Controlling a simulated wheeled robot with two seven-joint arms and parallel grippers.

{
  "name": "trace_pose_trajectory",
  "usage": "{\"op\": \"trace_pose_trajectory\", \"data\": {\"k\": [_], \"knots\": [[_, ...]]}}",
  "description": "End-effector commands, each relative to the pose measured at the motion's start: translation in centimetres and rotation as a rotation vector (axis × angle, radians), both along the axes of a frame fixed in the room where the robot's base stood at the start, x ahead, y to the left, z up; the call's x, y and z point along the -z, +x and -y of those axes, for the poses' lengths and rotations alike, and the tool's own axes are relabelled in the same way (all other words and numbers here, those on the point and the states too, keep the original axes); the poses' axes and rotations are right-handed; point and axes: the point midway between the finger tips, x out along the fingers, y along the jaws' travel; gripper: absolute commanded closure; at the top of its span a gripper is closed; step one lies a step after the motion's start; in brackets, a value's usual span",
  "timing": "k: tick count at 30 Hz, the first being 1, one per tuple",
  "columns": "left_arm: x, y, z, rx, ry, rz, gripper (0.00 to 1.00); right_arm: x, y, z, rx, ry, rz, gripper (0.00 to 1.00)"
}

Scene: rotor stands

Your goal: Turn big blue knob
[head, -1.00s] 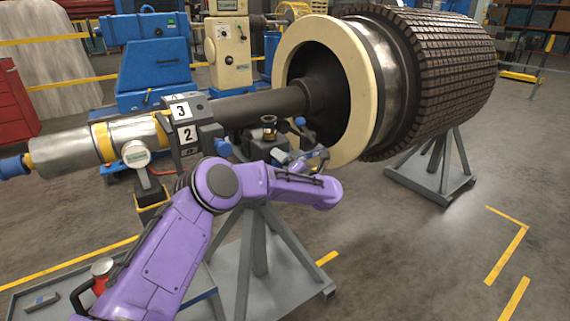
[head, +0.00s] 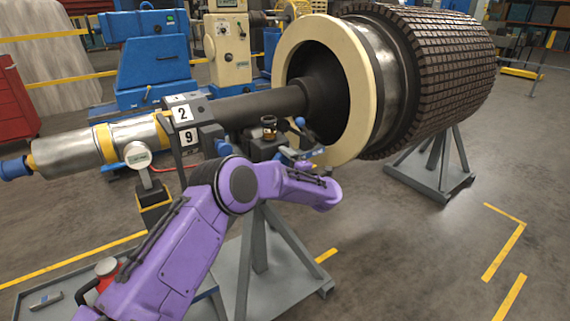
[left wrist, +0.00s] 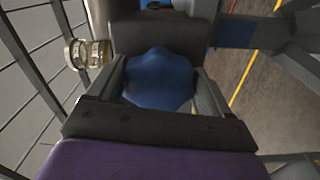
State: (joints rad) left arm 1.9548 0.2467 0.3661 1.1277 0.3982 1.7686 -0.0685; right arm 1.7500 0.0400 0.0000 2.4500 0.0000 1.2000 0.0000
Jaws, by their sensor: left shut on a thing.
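The big blue knob (left wrist: 158,82) fills the middle of the left wrist view, a faceted blue grip below a dark housing. My left gripper (left wrist: 160,92) has its two dark fingers on either side of the knob and is shut on it. In the head view my left gripper (head: 300,158) is at the dark tool block in front of the cream ring, small and partly hidden by my purple wrist. The knob is hard to make out there. My right gripper is in neither view.
A brass-and-glass cup (head: 269,128) stands on the block close to the gripper; it also shows in the left wrist view (left wrist: 88,54). The large rotor (head: 440,75) and grey stand (head: 260,240) are close by. Floor at right is clear.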

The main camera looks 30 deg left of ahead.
Motion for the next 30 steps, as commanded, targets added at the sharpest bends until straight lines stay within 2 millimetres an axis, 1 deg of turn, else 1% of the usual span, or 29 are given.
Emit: {"op": "trace_pose_trajectory", "data": {"k": [1, 17, 18, 19, 20, 26, 29, 30], "knots": [[0.2, -0.1, 0.0, -0.001, 0.002, -0.012, 0.51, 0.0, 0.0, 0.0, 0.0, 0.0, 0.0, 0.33], [0.3, -0.1, 0.0, -0.001, 0.01, -0.035, 0.51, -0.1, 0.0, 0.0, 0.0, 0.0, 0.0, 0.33], [0.3, -0.1, 0.0, -0.001, 0.01, -0.035, 0.14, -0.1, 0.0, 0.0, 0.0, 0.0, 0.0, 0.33], [0.3, -0.1, 0.0, -0.001, 0.011, -0.034, 0.04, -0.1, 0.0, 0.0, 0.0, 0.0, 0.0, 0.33], [0.3, -0.1, 0.0, -0.001, 0.011, -0.034, 0.0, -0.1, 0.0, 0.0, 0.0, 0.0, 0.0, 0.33], [0.2, -0.1, 0.1, 0.001, 0.011, -0.032, 0.0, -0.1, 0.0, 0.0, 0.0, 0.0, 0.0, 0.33], [0.2, -0.3, 0.9, 0.003, 0.011, -0.031, 0.0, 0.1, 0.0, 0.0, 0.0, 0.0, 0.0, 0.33], [0.3, -0.6, 1.6, 0.004, 0.011, -0.032, 0.0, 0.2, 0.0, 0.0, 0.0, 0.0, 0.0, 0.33]]}}
